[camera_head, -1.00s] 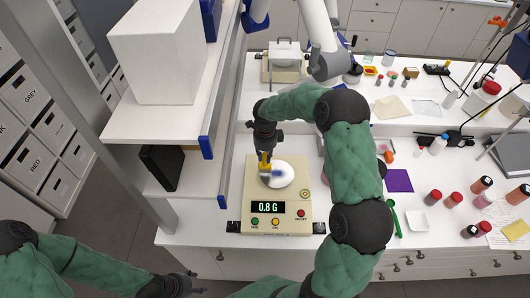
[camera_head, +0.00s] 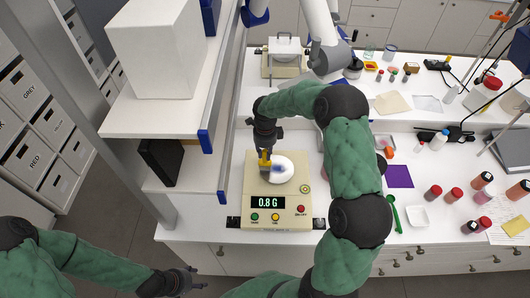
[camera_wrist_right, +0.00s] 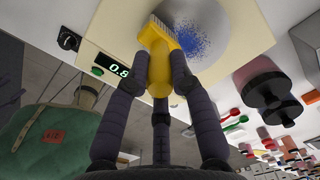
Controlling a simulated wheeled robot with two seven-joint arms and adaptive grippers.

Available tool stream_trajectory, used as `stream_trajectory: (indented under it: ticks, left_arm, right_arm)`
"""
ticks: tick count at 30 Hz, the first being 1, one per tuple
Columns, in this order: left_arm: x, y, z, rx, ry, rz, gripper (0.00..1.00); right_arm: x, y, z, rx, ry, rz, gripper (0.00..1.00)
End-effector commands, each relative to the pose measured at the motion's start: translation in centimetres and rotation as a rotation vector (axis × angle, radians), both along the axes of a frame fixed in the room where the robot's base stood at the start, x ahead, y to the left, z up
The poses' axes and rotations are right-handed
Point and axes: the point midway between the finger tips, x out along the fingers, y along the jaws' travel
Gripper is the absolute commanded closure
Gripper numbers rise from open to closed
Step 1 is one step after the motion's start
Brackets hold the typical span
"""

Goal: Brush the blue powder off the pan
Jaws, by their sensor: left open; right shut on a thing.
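My right gripper (camera_head: 266,150) is shut on a yellow brush (camera_head: 265,160) over the left part of the round white pan (camera_head: 287,176). The pan is on the cream scale (camera_head: 250,207), whose display reads 0.8 G. Blue powder (camera_head: 277,167) lies on the pan right of the brush. In the right wrist view, the brush (camera_wrist_right: 158,58) has pale bristles beside the speckled blue powder (camera_wrist_right: 195,38); whether they touch the pan is unclear. My left gripper (camera_head: 194,282) is open and empty at the bottom, in front of the bench.
A shelf unit (camera_head: 170,115) stands left of the scale. Right of my right arm are a purple sheet (camera_head: 399,176), a green spoon (camera_head: 393,212), a small white dish (camera_head: 418,217) and several red-capped jars (camera_head: 433,192). A second balance (camera_head: 284,62) stands at the back.

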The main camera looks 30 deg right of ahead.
Motion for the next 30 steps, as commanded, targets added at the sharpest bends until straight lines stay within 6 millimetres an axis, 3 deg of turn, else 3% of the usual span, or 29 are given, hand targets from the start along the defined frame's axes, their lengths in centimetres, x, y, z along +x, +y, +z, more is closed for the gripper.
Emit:
stream_trajectory:
  ticks: [30]
  left_arm:
    - [0.0,0.0,-1.6,0.000,0.000,0.000,0.42]
  right_arm:
    - [0.0,0.0,-1.6,0.000,0.000,0.000,1.00]
